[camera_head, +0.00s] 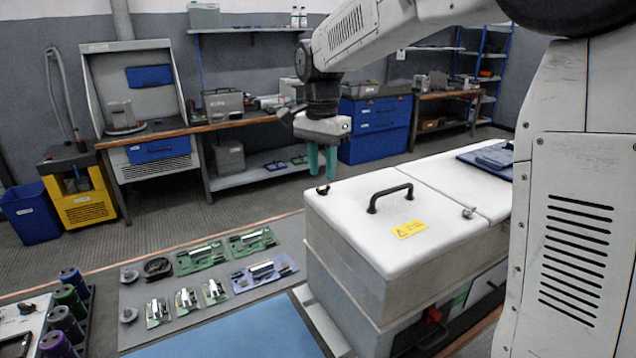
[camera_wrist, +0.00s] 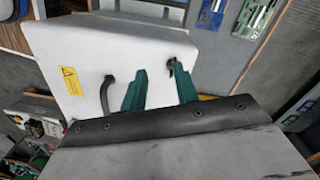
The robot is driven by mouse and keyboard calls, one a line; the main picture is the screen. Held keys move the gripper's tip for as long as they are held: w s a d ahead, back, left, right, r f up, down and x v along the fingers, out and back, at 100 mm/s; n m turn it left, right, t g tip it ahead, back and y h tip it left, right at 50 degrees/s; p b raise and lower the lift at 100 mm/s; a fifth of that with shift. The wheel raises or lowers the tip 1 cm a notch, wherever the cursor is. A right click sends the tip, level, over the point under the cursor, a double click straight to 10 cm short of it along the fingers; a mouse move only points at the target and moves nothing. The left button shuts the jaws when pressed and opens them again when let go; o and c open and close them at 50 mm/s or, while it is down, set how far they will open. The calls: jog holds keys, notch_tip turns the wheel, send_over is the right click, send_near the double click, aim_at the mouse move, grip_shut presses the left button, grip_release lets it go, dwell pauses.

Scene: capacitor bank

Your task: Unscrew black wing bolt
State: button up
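The black wing bolt (camera_head: 322,190) stands at the far left corner of the white lid (camera_head: 365,215) of a grey cabinet. In the wrist view a small dark part, apparently the bolt (camera_wrist: 171,66), shows beside the tip of the right finger. My gripper (camera_head: 322,172) has green fingers pointing down, just above and behind the bolt in the head view. The fingers are apart, with white lid showing between them in the wrist view (camera_wrist: 160,76). Nothing is held. Whether a finger touches the bolt cannot be told.
A black handle (camera_head: 390,198) rises from the lid, close to the left finger in the wrist view (camera_wrist: 105,92). A yellow warning label (camera_head: 410,229) and a silver fastener (camera_head: 468,212) are also on the lid. A grey mat (camera_head: 215,325) with parts lies left of the cabinet.

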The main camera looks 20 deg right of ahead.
aim_at(323, 190)
jog(key=w+r+m, duration=0.2)
jog(key=m, duration=0.1)
jog(key=shift+r+t, duration=0.3)
jog(key=shift+a+f+m, duration=0.1)
jog(key=shift+f+m, duration=0.1)
jog(key=shift+m, duration=0.5)
notch_tip(323, 190, down, 8)
jog(key=shift+r, duration=0.25)
grip_shut()
